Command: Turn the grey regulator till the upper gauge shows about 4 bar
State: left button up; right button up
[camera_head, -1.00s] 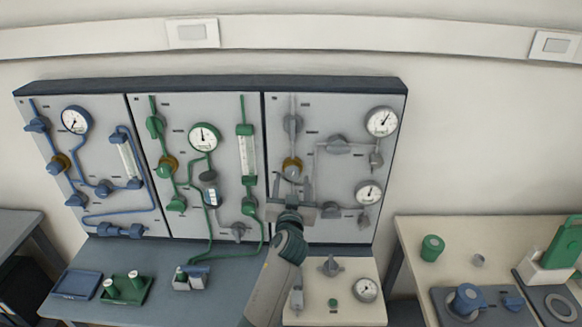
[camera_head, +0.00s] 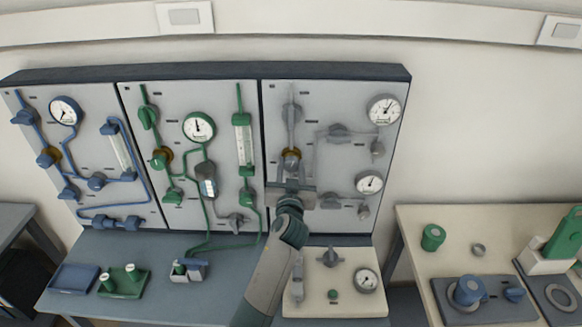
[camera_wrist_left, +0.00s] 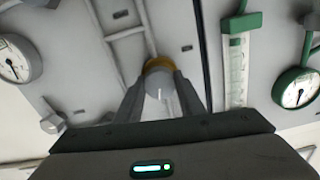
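The grey regulator (camera_head: 291,158), a round knob with a brass-coloured ring, sits on the right-hand grey panel. In the left wrist view the regulator (camera_wrist_left: 157,82) lies between the fingertips. My left gripper (camera_head: 291,179) is just below it in the head view; its fingers (camera_wrist_left: 161,92) are apart, one on each side of the knob. I cannot tell whether they touch it. The upper gauge (camera_head: 384,110) is at the panel's top right; its needle points up and right, with figures too small to read. My right gripper is not in view.
The lower gauge (camera_head: 369,183) and several grey valves share the panel. The green panel with its gauge (camera_head: 199,127) and flow tube (camera_head: 243,144) is to the left. A pale box with a dial (camera_head: 366,280) stands below, right of my left arm.

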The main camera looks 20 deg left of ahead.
pick_arm(q)
jog(key=shift+m, duration=1.5)
jog(key=o, duration=1)
jog(key=shift+o, duration=0.2)
